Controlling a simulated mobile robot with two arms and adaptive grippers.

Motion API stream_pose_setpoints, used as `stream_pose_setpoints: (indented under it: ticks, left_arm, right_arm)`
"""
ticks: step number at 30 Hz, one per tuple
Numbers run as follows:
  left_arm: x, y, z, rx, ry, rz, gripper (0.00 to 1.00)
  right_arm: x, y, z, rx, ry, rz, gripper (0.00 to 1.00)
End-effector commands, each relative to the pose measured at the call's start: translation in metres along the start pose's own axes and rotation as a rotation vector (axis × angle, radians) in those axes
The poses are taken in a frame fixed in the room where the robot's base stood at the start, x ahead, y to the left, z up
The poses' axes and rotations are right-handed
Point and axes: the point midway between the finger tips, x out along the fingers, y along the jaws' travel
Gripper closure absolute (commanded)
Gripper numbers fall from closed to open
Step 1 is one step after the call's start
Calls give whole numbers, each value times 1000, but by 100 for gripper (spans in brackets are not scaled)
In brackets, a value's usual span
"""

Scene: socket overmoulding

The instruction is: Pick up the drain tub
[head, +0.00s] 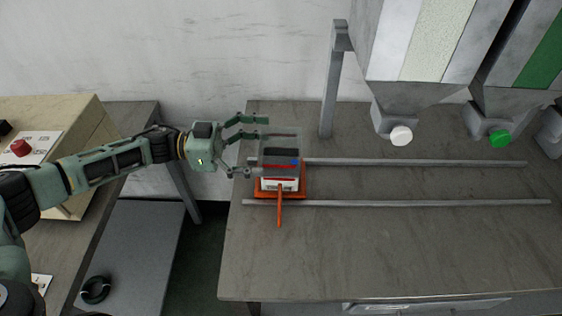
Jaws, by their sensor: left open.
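A small box-shaped tub (281,158), which I take to be the drain tub, stands upright on an orange carriage (299,190). Its upper part looks see-through grey, with a dark band, a red strip and a blue spot. Its lower part is white with a red line. My left gripper (259,146) is at the tub's left side, fingers spread and pointing right towards it. The lower finger overlaps the tub's left edge in the picture; I cannot tell if they touch. My right gripper is not in view.
The carriage, with an orange handle (280,208) at its front, sits at the left end of two rails (420,203). Hoppers with a white outlet (400,135) and a green outlet (500,139) hang at the right. The front of the bench (400,255) is clear.

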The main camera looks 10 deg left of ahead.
Motion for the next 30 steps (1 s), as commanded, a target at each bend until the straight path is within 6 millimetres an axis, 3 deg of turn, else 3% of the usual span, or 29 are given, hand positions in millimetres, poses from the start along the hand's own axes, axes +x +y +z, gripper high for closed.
stream_pose_setpoints:
  ticks: [3, 7, 17, 30]
  left_arm:
    - [19, 5, 2, 0, 2, 3, 6]
    - [37, 6, 2, 1, 3, 1, 6]
    - [44, 5, 2, 0, 1, -1, 6]
    - [43, 5, 2, 1, 1, -1, 45]
  right_arm:
    - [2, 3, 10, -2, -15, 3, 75]
    - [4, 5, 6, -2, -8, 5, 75]
    - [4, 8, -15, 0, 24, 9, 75]
    - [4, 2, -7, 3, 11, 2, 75]
